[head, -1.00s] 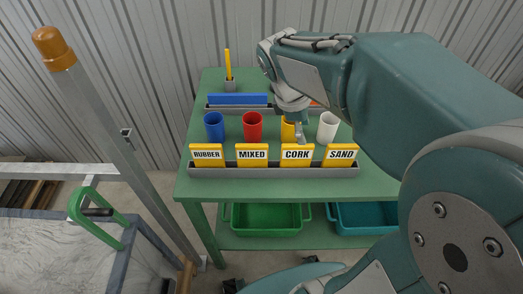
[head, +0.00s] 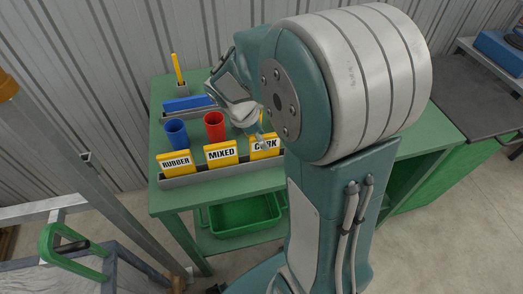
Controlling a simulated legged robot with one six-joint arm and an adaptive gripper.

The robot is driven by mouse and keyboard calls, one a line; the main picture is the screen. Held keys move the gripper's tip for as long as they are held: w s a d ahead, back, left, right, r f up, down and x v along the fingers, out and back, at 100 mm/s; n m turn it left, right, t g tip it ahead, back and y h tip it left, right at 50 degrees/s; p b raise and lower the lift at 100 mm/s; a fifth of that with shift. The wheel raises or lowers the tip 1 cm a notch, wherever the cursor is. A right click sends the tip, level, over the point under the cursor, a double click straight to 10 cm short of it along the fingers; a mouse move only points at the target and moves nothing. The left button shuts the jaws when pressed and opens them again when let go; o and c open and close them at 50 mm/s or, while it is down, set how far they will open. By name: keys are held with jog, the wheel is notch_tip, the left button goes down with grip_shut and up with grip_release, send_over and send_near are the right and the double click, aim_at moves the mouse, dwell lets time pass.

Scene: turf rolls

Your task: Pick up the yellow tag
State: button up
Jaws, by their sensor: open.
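Yellow tags with white label faces stand in a grey rack (head: 222,173) along the front of the green table. They read RUBBER (head: 175,163), MIXED (head: 221,153) and CORK (head: 264,146); the rest of the row to the right is hidden behind my arm. My gripper (head: 258,136) is over the table, pointing down just behind and above the CORK tag, and overlaps its top edge in the head view. It is open, with nothing seen in it. I cannot tell whether it touches the tag.
A blue cup (head: 176,134) and a red cup (head: 214,126) stand behind the tags. A blue block (head: 188,103) sits in the rear rack, near a yellow stick (head: 177,69) in a holder. A green bin (head: 245,214) is below. A metal post (head: 110,185) rises at left.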

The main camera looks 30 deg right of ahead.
jog(key=shift+d+x, duration=0.25)
jog(key=shift+x, duration=0.85)
jog(key=shift+d, duration=0.45)
jog(key=shift+a, duration=0.1)
jog(key=c, duration=0.7)
jog(key=shift+a+r, duration=0.1)
jog(key=shift+a, duration=0.05)
grip_shut()
jog(key=shift+a, duration=0.25)
jog(key=shift+d, duration=0.2)
